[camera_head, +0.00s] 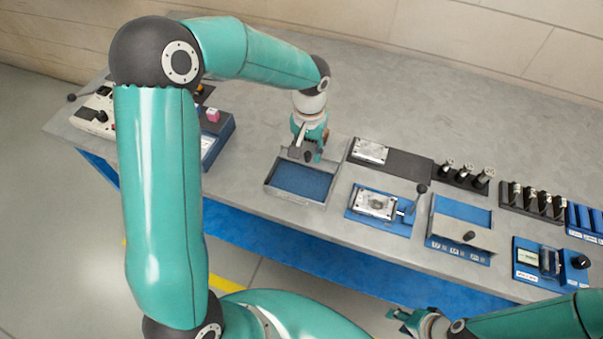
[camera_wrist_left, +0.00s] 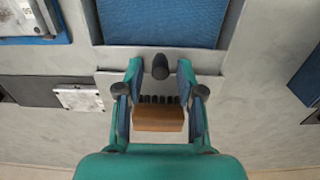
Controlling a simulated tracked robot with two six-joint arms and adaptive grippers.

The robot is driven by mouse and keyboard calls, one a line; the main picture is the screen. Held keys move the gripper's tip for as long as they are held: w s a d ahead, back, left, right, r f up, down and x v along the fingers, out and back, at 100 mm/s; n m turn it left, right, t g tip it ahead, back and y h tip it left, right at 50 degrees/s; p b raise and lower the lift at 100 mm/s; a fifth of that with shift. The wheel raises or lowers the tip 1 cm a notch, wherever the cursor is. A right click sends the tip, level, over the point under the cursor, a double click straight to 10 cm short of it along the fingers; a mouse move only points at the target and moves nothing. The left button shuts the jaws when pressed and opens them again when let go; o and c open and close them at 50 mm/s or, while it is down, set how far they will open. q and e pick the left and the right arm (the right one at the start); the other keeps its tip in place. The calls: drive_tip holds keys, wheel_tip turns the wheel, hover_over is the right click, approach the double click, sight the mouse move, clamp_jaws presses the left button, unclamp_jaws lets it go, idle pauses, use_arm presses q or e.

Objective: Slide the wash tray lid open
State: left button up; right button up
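The wash tray (camera_head: 270,189) stands on the bench with much of its blue interior uncovered. The blue interior also shows at the top of the left wrist view (camera_wrist_left: 162,22). Its grey lid (camera_wrist_left: 207,62) lies at the back side of the tray, with a dark upright knob (camera_wrist_left: 160,66). My left gripper (camera_head: 308,154) is over the lid. In the left wrist view the left gripper (camera_wrist_left: 159,72) is open, its fingers on both sides of the knob with a gap at each side. My right gripper (camera_head: 400,320) is low at the front, off the bench; its finger opening is unclear.
Right of the tray are a dark mat with a metal plate (camera_head: 370,151), a blue fixture with a lever (camera_head: 423,188) and another blue tray with a knobbed panel (camera_head: 469,236). Racks of cylinders stand further right. A device with a pink block (camera_head: 213,115) is left. Bench behind is clear.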

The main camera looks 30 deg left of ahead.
use_arm(q)
drive_tip(key=shift+r+p, duration=2.25)
drive_tip(key=shift+r, duration=1.25)
use_arm(e)
wheel_tip(320, 180, up, 5)
drive_tip(key=shift+f, duration=0.2)
use_arm(q)
drive_tip(key=shift+f, duration=0.1)
use_arm(e)
drive_tip(key=shift+s+f, duration=0.1)
